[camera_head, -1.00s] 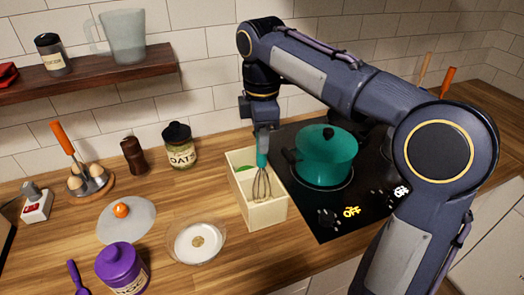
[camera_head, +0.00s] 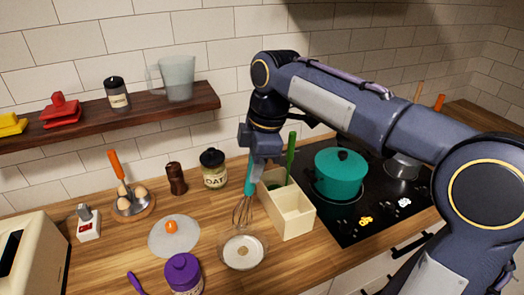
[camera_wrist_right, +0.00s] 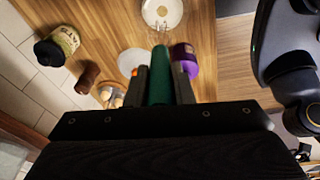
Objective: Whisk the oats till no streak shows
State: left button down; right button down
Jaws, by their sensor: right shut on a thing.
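My right gripper (camera_head: 254,172) is shut on the teal handle of a whisk (camera_head: 249,188), which hangs wires down. The wire end is at the back rim of a shallow clear bowl (camera_head: 264,255); I cannot tell whether it touches. The bowl holds something white with a tan patch of oats (camera_head: 243,251) in the middle, still distinct from the white. In the right wrist view the handle (camera_wrist_right: 159,78) sits between the fingers, pointing toward the bowl (camera_wrist_right: 178,20). An oats jar (camera_head: 214,170) with a black lid stands behind. My left gripper is out of view.
A pale wooden box (camera_head: 294,221) with a green-handled tool stands right of the bowl. A teal pot (camera_head: 340,175) sits on the black hob. A purple jar (camera_head: 183,273) and a grey disc (camera_head: 160,240) with an orange knob lie left of the bowl.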

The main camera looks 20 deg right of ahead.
jog(key=shift+a+f, duration=0.1)
jog(key=shift+f, duration=0.05)
jog(key=shift+d+f+b, duration=0.2)
jog(key=shift+f+b, duration=0.35)
jog(key=shift+b, duration=0.05)
jog(key=shift+f+b, duration=0.3)
notch_tip(320, 180, down, 3)
jog(key=b, duration=0.3)
jog(key=shift+f, duration=0.15)
notch_tip(320, 180, down, 6)
jog(key=b, duration=0.4)
